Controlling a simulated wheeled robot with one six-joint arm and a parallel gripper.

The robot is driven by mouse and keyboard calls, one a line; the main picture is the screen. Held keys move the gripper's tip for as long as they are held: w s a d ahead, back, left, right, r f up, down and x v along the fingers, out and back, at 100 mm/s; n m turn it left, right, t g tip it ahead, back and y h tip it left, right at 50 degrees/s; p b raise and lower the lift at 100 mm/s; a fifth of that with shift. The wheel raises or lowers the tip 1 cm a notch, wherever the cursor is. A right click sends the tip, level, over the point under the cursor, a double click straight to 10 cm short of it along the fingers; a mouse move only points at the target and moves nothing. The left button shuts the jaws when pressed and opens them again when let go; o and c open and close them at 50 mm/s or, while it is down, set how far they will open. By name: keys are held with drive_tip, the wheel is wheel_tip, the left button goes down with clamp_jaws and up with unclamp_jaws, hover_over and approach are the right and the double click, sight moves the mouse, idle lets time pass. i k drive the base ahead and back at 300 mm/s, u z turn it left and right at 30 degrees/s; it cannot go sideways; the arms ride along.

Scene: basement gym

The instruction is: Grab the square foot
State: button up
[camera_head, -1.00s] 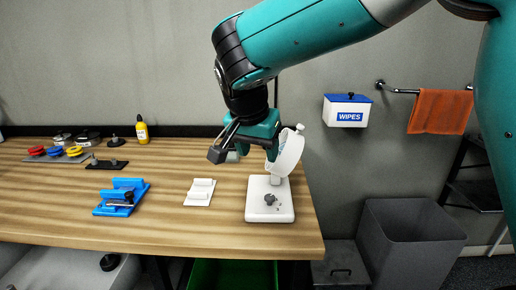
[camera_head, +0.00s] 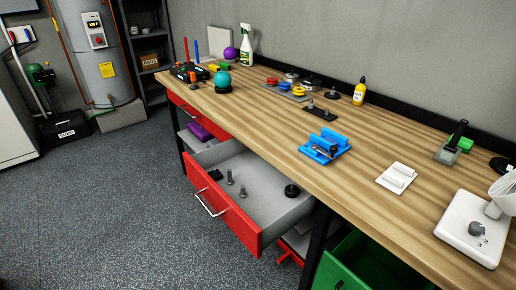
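An open red drawer (camera_head: 222,214) with a grey inside sticks out from under the workbench. Near its left wall lies a small dark, squarish piece (camera_head: 215,174), which may be the square foot; its details are too small to make out. A round black foot with a knob on top (camera_head: 291,190) stands near the drawer's right end. Two grey bolt-like pieces (camera_head: 242,191) stand between them on the drawer floor. My gripper is not in this view.
The wooden workbench (camera_head: 290,140) runs above the drawer, with a blue fixture (camera_head: 325,148), a white pad (camera_head: 397,178) and a white scale (camera_head: 474,229) on it. An open green drawer (camera_head: 345,268) is at lower right. The speckled floor (camera_head: 110,210) at left is clear.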

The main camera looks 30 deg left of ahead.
sight(215, 175)
drive_tip(key=u, duration=2.55)
drive_tip(key=i, duration=3.1)
drive_tip(key=z, duration=3.7)
